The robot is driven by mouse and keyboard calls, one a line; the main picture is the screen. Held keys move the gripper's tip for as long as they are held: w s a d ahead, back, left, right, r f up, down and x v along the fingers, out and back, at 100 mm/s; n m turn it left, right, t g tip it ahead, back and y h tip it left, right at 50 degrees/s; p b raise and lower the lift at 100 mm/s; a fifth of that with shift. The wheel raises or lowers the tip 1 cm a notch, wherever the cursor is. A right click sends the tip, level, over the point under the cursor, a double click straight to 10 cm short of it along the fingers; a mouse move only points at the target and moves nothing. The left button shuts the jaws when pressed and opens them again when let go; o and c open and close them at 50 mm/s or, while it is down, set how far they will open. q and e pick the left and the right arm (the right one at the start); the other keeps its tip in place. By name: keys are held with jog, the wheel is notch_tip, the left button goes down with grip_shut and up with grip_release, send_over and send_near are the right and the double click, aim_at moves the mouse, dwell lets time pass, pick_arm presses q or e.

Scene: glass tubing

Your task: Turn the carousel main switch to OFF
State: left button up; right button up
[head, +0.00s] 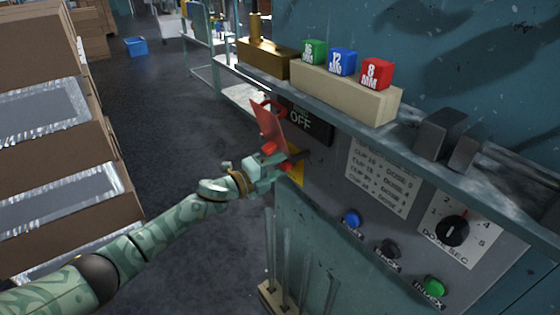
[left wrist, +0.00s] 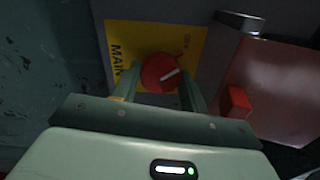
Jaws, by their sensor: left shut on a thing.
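The red round main switch knob (left wrist: 160,72) sits on a yellow plate (left wrist: 120,42) lettered MAIN in the left wrist view. A pale line on the knob slants toward the upper right there. My left gripper (left wrist: 161,88) is shut on the knob, one finger on each side. In the head view my left gripper (head: 280,166) reaches the yellow plate (head: 297,168) on the cabinet front and largely hides the knob. A dark sign reading OFF (head: 308,122) is just above. My right gripper is out of view.
A red panel (head: 268,130) stands out beside the switch, close to my left gripper; it also fills the right of the left wrist view (left wrist: 285,95). A shelf above holds a cream block (head: 345,92) with coloured cubes. Glass tubes (head: 285,250) stand below.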

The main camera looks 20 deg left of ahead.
pick_arm(q)
jog(key=shift+n+p, duration=0.4)
jog(key=shift+n, duration=0.4)
jog(key=o, duration=0.9)
jog(key=shift+a, duration=0.1)
jog(key=shift+o, duration=0.2)
jog(key=b+v, duration=0.2)
jog(key=v, duration=1.4)
jog(key=shift+s+a+f, duration=0.1)
